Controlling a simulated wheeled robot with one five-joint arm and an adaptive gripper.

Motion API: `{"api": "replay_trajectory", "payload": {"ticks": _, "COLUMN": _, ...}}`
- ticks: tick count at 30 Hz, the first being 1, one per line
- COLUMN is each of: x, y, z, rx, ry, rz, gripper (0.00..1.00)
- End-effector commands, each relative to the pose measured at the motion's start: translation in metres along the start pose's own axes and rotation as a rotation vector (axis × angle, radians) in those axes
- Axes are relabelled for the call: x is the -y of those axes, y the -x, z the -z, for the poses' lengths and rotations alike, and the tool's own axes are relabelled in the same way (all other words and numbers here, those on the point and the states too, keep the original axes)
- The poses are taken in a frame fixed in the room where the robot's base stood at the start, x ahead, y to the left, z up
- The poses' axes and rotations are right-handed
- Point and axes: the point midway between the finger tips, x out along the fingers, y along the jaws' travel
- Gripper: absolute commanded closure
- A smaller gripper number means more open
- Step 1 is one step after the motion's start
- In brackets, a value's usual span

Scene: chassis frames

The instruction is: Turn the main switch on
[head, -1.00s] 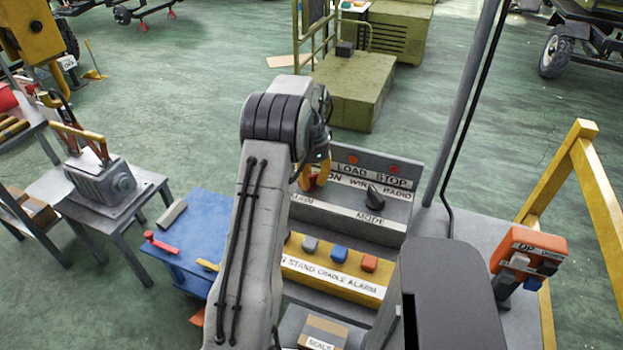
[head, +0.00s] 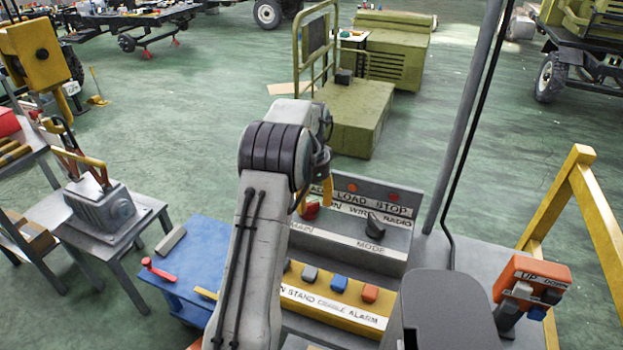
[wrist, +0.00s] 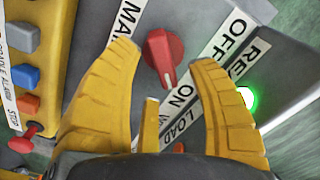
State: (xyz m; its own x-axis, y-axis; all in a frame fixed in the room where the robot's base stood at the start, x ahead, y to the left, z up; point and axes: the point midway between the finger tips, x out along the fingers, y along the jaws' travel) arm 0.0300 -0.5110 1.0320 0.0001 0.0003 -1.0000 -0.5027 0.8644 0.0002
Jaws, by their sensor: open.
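The main switch is a red knob (head: 310,211) on the sloped grey panel, partly hidden by my arm in the head view. In the wrist view the red knob (wrist: 161,50) shows fully, with its white-marked tip pointing down toward the ON label (wrist: 183,93), away from the OFF label (wrist: 236,29). A green lamp (wrist: 248,97) by the partly cut-off label "REA" is lit. My gripper (wrist: 165,57) is open, its yellow fingers on either side of the knob with visible gaps, so not touching it in this view. In the head view only part of my gripper (head: 325,187) shows.
A black MODE knob (head: 375,226) sits right of the switch. A yellow button strip (head: 332,298) lies in front. A pendant with UP and DOWN buttons (head: 532,279) and a yellow rail (head: 597,225) stand at right.

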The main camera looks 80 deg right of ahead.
Motion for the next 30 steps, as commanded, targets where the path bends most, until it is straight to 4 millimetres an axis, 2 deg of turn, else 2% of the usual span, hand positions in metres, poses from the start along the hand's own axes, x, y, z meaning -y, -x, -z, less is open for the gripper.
{"api": "replay_trajectory", "payload": {"ticks": 3, "x": 0.001, "y": 0.023, "z": 0.001, "rx": -0.003, "ry": 0.0, "rz": 0.005, "gripper": 0.47}}
{"api": "replay_trajectory", "payload": {"ticks": 9, "x": 0.001, "y": 0.056, "z": 0.001, "rx": -0.002, "ry": -0.001, "rz": 0.003, "gripper": 0.47}}
{"api": "replay_trajectory", "payload": {"ticks": 15, "x": 0.0, "y": 0.079, "z": 0.001, "rx": -0.001, "ry": -0.001, "rz": 0.001, "gripper": 0.47}}
{"api": "replay_trajectory", "payload": {"ticks": 21, "x": 0.0, "y": 0.09, "z": 0.0, "rx": 0.0, "ry": -0.001, "rz": 0.0, "gripper": 0.47}}
{"api": "replay_trajectory", "payload": {"ticks": 30, "x": 0.0, "y": 0.092, "z": 0.0, "rx": 0.001, "ry": -0.001, "rz": -0.001, "gripper": 0.47}}
